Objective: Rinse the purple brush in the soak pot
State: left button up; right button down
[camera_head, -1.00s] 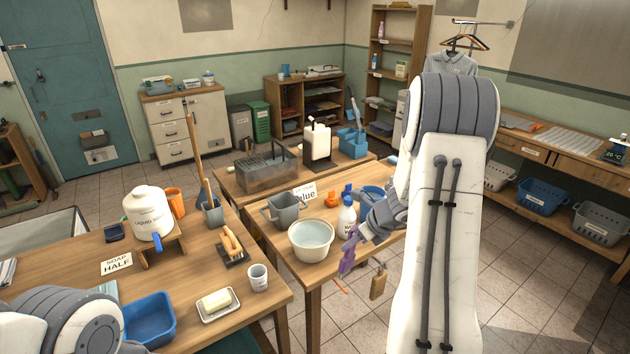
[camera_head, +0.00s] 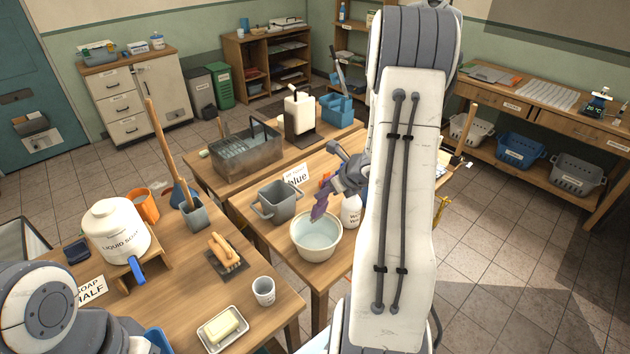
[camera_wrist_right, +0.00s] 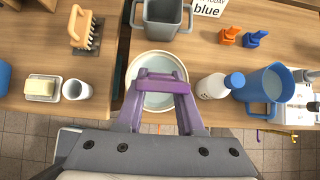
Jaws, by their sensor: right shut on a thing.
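The soak pot (camera_head: 316,240) looks to be the round cream vessel of water on the middle table; it also shows in the right wrist view (camera_wrist_right: 140,65). My right gripper (camera_head: 326,194) is shut on the purple brush (camera_head: 318,208), which points down over the far side of this pot. In the right wrist view, the purple brush (camera_wrist_right: 165,87) and the gripper (camera_wrist_right: 161,98) cover the middle of the pot. I cannot tell whether the brush touches the water. My left arm shows at the lower left, but its gripper is out of view.
A grey two-handled pot (camera_head: 277,203) stands behind the cream pot. A white bottle (camera_head: 351,211) stands close on its right, and a blue jug (camera_wrist_right: 268,88) stands farther right. The nearer table holds a white cup (camera_head: 264,291), a soap dish (camera_head: 222,329) and a wooden-handled brush (camera_head: 225,250).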

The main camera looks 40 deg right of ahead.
aim_at(317, 215)
jog(key=shift+w+f, duration=0.1)
jog(key=shift+w, duration=0.05)
jog(key=shift+d+f+b, duration=0.1)
jog(key=shift+f+b, duration=0.9)
jog(key=shift+f, duration=0.1)
notch_tip(317, 215, down, 5)
jog(key=b, duration=0.5)
jog(key=shift+f, duration=0.1)
jog(key=shift+a+f+b, duration=0.1)
jog(key=shift+a+b, duration=0.4)
jog(key=shift+b, duration=0.05)
jog(key=shift+a, duration=0.45)
jog(key=shift+s+d, duration=0.15)
jog(key=shift+s, duration=0.05)
